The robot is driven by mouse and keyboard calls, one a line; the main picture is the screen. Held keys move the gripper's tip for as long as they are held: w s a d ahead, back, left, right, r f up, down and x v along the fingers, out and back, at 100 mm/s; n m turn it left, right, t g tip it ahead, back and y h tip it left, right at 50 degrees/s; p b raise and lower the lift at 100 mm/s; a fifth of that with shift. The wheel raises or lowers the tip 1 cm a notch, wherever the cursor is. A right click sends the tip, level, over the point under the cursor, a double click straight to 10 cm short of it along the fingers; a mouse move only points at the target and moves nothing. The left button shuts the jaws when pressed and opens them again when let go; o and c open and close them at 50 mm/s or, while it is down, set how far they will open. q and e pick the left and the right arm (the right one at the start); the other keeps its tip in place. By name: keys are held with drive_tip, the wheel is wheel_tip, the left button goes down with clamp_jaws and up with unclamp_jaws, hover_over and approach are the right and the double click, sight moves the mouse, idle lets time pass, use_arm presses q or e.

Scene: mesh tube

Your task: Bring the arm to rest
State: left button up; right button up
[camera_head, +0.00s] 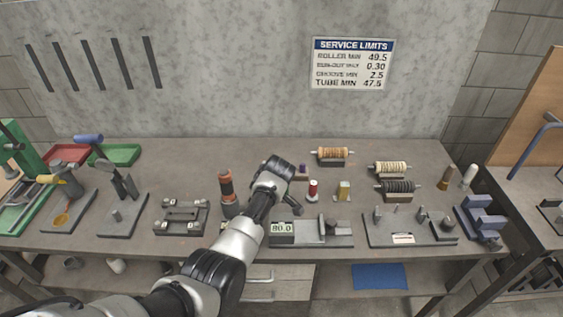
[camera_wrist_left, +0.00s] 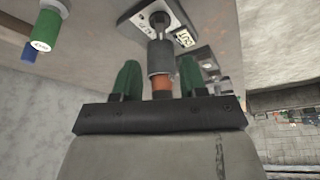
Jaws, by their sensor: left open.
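My left arm (camera_head: 235,245) comes in from the bottom left of the head view and reaches over the middle of the bench. Its dark wrist end is near the bench's centre; the fingers cannot be made out clearly there. In the left wrist view my left gripper (camera_wrist_left: 160,75) shows two green fingers standing apart. A grey cylinder with an orange band (camera_wrist_left: 160,60) appears between them in the picture; I cannot tell how near it is. An orange and black upright tool (camera_head: 227,186) stands just left of the arm in the head view. My right gripper is not shown.
The bench (camera_head: 200,155) holds a gauge reading 80.0 (camera_head: 282,230), a grey block fixture (camera_head: 180,217), a pin plate (camera_head: 410,230), several rollers on stands (camera_head: 396,187) and a blue block (camera_head: 480,217). Green (camera_head: 118,154) and red trays lie back left. The bench's back middle is mostly clear.

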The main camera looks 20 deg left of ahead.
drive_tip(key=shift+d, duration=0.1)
